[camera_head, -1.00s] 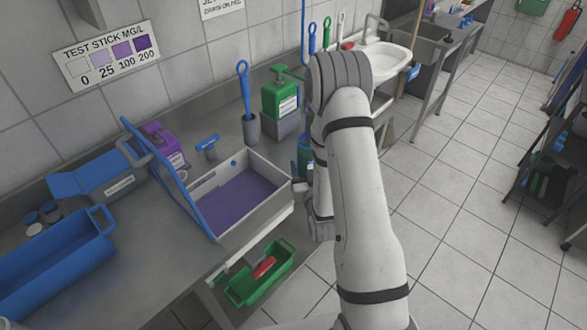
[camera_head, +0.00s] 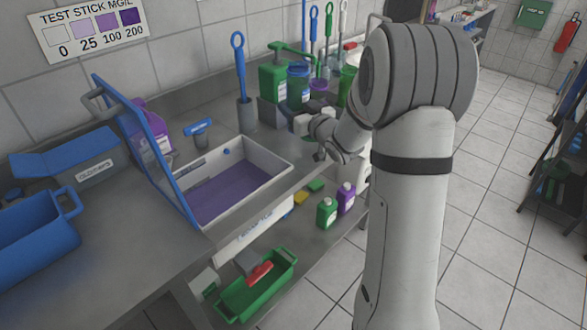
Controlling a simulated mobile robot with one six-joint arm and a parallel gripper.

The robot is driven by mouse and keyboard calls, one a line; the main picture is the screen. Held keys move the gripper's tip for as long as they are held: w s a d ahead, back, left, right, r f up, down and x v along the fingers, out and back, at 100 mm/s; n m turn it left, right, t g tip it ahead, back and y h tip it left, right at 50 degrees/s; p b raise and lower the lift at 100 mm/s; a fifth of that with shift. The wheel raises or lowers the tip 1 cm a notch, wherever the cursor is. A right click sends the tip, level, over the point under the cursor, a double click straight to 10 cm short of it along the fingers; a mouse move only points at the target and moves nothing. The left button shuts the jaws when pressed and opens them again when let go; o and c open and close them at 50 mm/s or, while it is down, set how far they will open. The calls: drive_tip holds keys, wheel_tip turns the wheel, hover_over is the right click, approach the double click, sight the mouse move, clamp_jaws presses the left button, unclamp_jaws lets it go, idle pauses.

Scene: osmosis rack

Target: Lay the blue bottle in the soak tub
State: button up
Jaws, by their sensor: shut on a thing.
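The blue bottle (camera_head: 298,84), translucent with a blue cap, is upright at the back right of the bench, just above and behind my gripper (camera_head: 304,122). My gripper is shut, and the bottle appears to be what it holds; the contact is hard to see. The soak tub (camera_head: 268,156) is a white open box with purple liquid, left of and nearer than my gripper. Its blue-framed lid (camera_head: 146,150) stands raised on the left side. My gripper and the bottle are outside the tub, beyond its right rear corner.
A green pump bottle (camera_head: 273,82) and a brush in a grey holder (camera_head: 246,113) stand behind the tub. A purple jug (camera_head: 152,132) is behind the lid. A blue bin (camera_head: 38,240) sits at left. A green tray (camera_head: 258,285) is on the lower shelf.

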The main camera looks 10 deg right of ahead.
drive_tip(key=shift+w+d+r+b, duration=0.1)
drive_tip(key=shift+d+r+b, duration=0.15)
drive_tip(key=shift+b, duration=0.1)
drive_tip(key=shift+f, duration=5)
drive_tip(key=o, duration=1)
drive_tip(key=shift+c, duration=0.2)
drive_tip(key=shift+r, duration=0.1)
